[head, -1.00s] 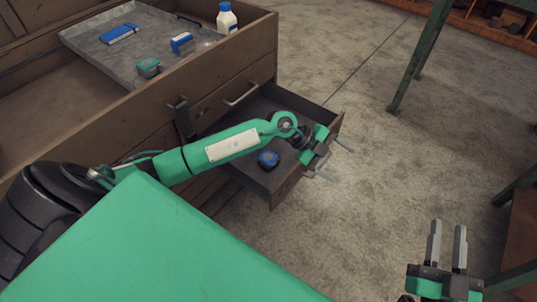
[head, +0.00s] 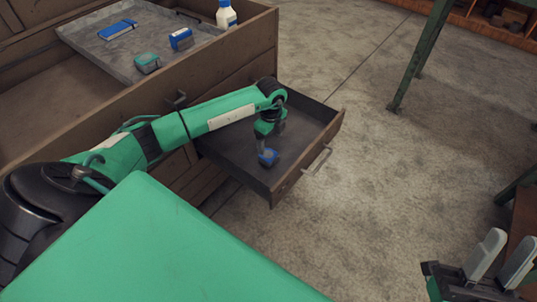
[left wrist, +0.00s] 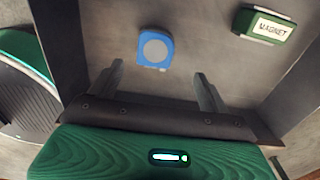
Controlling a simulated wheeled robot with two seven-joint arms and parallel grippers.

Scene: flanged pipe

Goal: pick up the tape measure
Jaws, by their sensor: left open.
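A blue tape measure (head: 268,157) with a round grey face lies on the floor of the pulled-out drawer (head: 226,150). It also shows in the left wrist view (left wrist: 155,49), beyond the fingertips and roughly between their lines. My left gripper (head: 267,146) points down into the drawer above the tape measure, with its fingers apart. In the left wrist view my left gripper (left wrist: 160,84) has nothing between its fingers. In the head view the arm and fingers partly cover the tape measure. My right gripper (head: 508,248) has its fingers apart and empty at the lower right.
A green box marked MAGNET (left wrist: 265,25) lies in the drawer beside the tape measure. The drawer walls stand close around my left gripper. A metal tray (head: 90,42) on the cabinet holds several small items, and a white bottle (head: 226,15) stands there.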

